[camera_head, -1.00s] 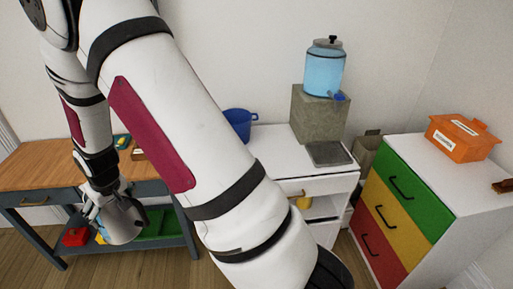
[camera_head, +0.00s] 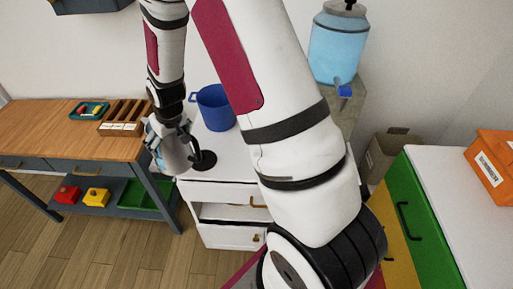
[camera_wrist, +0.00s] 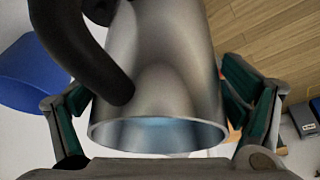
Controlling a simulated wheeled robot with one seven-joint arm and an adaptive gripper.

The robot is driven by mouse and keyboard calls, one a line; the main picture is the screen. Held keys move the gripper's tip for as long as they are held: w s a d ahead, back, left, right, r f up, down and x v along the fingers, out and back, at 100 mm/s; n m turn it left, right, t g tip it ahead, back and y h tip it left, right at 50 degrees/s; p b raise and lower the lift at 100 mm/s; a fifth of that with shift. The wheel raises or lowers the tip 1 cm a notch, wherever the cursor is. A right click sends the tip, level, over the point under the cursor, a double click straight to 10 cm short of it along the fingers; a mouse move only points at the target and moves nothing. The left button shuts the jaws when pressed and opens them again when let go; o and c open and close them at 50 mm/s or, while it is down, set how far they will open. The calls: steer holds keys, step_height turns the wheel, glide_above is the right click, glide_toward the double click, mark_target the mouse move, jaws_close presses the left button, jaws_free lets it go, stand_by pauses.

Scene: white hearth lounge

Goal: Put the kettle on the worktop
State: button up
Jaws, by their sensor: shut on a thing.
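The kettle (camera_head: 175,156) is a silvery metal vessel held in my gripper (camera_head: 168,133). In the wrist view my gripper's fingers stand on both sides of the kettle (camera_wrist: 165,70), whose round rim faces the camera. A thick black curved handle (camera_wrist: 88,52) shows at its left. The white worktop (camera_head: 222,150) is a low cabinet's top; the kettle appears at its left front corner. I cannot tell whether it touches the surface. A black round piece (camera_head: 204,160) shows just right of the kettle; whether it belongs to it is unclear.
A blue pot (camera_head: 216,108) stands on the worktop behind the kettle. A wooden table (camera_head: 60,130) with a slotted wooden box (camera_head: 122,117) is at left. A blue water dispenser (camera_head: 337,45) stands at back right. My arm hides part of the worktop.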

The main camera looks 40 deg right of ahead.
steer(key=s+d+f+n+y+b, duration=0.1)
steer(key=s+d+f+n+b, duration=0.2)
steer(key=s+d, duration=1.1)
step_height(320, 180, down, 2)
steer(key=shift+s+d+b, duration=0.25)
steer(key=shift+d+b, duration=0.4)
steer(key=shift+b, duration=0.35)
steer(key=shift+s+d+n+b, duration=0.15)
steer(key=shift+s+d+b, duration=0.05)
steer(key=shift+s, duration=0.4)
steer(key=shift+s+d+n+b, duration=0.15)
steer(key=shift+s+b, duration=0.05)
steer(key=shift+s, duration=0.4)
steer(key=shift+w+d+f+b, duration=0.45)
steer(key=shift+w+d+f, duration=0.4)
steer(key=shift+w+d, duration=1)
steer(key=shift+w+d+f+b, duration=0.4)
steer(key=shift+w+d+f, duration=0.5)
steer(key=shift+d, duration=1.7)
steer(key=shift+w+d+f+b, duration=0.45)
steer(key=shift+w+d+f, duration=0.3)
steer(key=shift+w+d, duration=1.15)
steer(key=shift+s+d, duration=0.35)
steer(key=shift+s, duration=0.05)
steer(key=o, duration=1.7)
steer(key=shift+f+y, duration=0.1)
steer(key=shift+y, duration=0.2)
